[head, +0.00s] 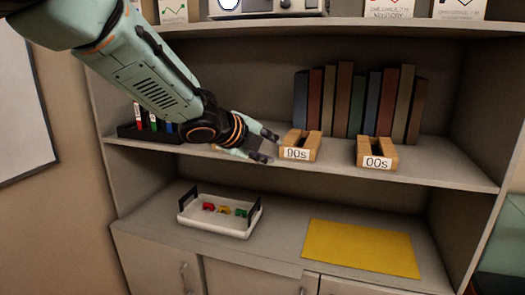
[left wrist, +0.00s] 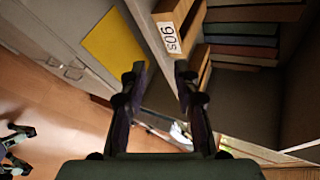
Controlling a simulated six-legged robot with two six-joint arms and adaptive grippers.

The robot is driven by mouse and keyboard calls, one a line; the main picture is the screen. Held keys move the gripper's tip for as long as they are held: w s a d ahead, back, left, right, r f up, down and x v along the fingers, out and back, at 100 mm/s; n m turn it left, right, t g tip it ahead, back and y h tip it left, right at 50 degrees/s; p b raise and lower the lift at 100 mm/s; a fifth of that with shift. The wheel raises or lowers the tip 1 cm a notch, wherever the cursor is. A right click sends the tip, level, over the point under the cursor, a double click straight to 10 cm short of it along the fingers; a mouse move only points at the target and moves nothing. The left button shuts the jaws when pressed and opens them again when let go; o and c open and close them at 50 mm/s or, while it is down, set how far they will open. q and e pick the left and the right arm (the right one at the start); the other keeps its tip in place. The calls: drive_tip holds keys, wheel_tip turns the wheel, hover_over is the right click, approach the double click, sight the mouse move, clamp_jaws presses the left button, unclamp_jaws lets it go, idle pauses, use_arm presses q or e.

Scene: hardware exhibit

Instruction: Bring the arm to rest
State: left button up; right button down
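My left arm reaches in from the upper left in the head view. Its left gripper (head: 264,146) is just in front of the middle shelf's edge, left of the wooden block labelled 90s (head: 300,146). In the left wrist view the left gripper (left wrist: 159,72) has its two fingers spread apart with nothing between them. The 90s block (left wrist: 176,28) is close beyond the fingertips there, apart from them as far as I can tell.
The middle shelf (head: 335,168) also bears a 00s block (head: 376,153), a row of books (head: 345,100) and a dark rack (head: 150,132) with small coloured items. Below are a white tray (head: 215,225) with small coloured pieces and a yellow mat (head: 360,248).

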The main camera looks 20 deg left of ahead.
use_arm(q)
drive_tip(key=s+f+n+g+b, duration=0.1)
drive_tip(key=s+f+n+b, duration=0.35)
drive_tip(key=f, duration=0.65)
drive_tip(key=s+f+n+g+y+b, duration=0.1)
drive_tip(key=s+f+n, duration=0.6)
drive_tip(key=f, duration=0.4)
drive_tip(key=s+f+n+g+b, duration=0.15)
drive_tip(key=s+f+n, duration=0.25)
drive_tip(key=f+n, duration=0.6)
drive_tip(key=s+a+f+n+g+y+b, duration=0.2)
drive_tip(key=s+f+g+b, duration=0.5)
drive_tip(key=s+f, duration=2.3)
drive_tip(key=s+a+y+b, duration=0.1)
drive_tip(key=b, duration=0.4)
drive_tip(key=shift+n, duration=0.35)
drive_tip(key=shift+g, duration=0.25)
